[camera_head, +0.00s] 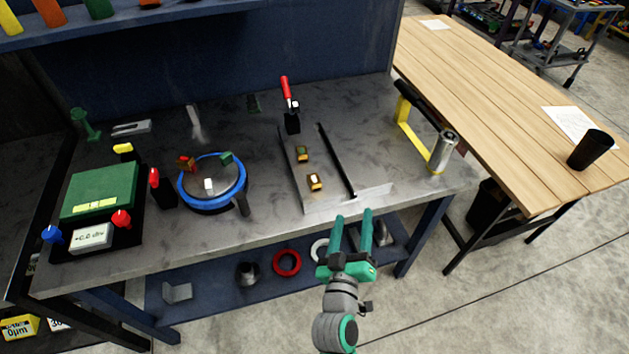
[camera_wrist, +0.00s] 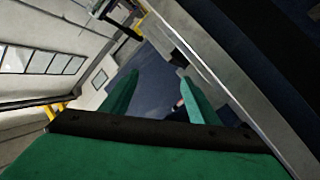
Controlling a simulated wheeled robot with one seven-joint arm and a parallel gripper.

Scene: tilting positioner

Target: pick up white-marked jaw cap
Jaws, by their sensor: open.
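A small brass-coloured jaw cap (camera_head: 314,181) with a pale top, which looks like the white-marked one, lies on the flat plate on the bench. A similar cap (camera_head: 302,153) with a darker, greenish mark lies just behind it. My gripper (camera_head: 353,214) is open and empty at the bench's front edge, in front and to the right of the caps. The wrist view shows its two green fingers (camera_wrist: 158,92) apart with nothing between them; no cap can be made out there. The blue-rimmed round positioner (camera_head: 212,207) stands to the left, with red, green and white blocks on it.
A dark bar (camera_head: 337,160) runs along the plate's right side. A red-handled clamp (camera_head: 291,115) stands behind the caps. A yellow bracket (camera_head: 412,138) with a dark and silver cylinder is to the right. A green box (camera_head: 100,188) sits far left. A wooden table (camera_head: 500,110) is at right.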

